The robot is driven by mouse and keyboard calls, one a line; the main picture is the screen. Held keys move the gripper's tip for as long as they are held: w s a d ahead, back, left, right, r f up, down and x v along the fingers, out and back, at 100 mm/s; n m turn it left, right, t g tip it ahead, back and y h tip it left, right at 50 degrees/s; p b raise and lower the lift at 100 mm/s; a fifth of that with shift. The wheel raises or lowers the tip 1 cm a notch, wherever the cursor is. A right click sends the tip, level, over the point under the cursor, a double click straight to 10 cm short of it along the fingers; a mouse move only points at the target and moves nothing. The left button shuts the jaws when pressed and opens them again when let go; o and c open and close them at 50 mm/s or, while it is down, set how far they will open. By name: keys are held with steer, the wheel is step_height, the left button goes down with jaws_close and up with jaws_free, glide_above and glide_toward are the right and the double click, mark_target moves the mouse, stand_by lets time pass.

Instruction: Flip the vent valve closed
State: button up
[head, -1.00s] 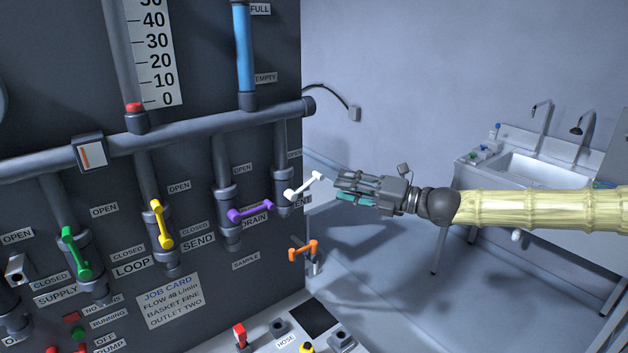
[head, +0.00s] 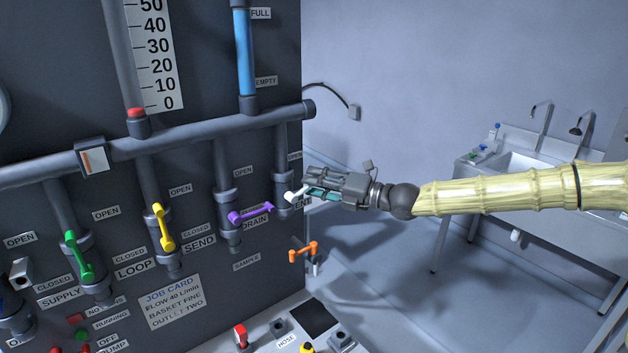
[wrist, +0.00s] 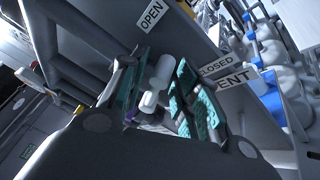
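The vent valve's white handle (head: 294,196) is at the right edge of the dark panel, on the rightmost vertical pipe, partly hidden by my gripper. My gripper (head: 308,191) reaches in from the right, its fingertips at the handle's outer end. In the wrist view the white handle (wrist: 157,85) lies between the two teal finger pads of my gripper (wrist: 160,95). The fingers are apart, with gaps beside the handle. The OPEN label (wrist: 152,15) shows above and the CLOSED label (wrist: 217,68) to the right, over the partly hidden VENT label (wrist: 232,80).
The purple drain handle (head: 250,214) is close by on the left. The yellow send handle (head: 163,227) and green supply handle (head: 78,255) are farther left. An orange sample handle (head: 303,252) projects below. A sink (head: 528,166) stands at the back right.

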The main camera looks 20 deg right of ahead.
steer(key=shift+w+a, duration=0.25)
steer(key=shift+a, duration=0.05)
jaws_close()
steer(key=f+m+t+b, duration=0.1)
steer(key=m+b, duration=0.1)
steer(key=f+m+y+b, duration=0.1)
steer(key=f+m+b, duration=0.1)
steer(key=b, duration=0.1)
steer(key=shift+w+d+m+t, duration=0.1)
steer(key=shift+d+m+t, duration=0.1)
steer(key=shift+m+t, duration=0.15)
jaws_free()
steer(key=shift+d+r, duration=0.1)
steer(key=shift+d, duration=0.05)
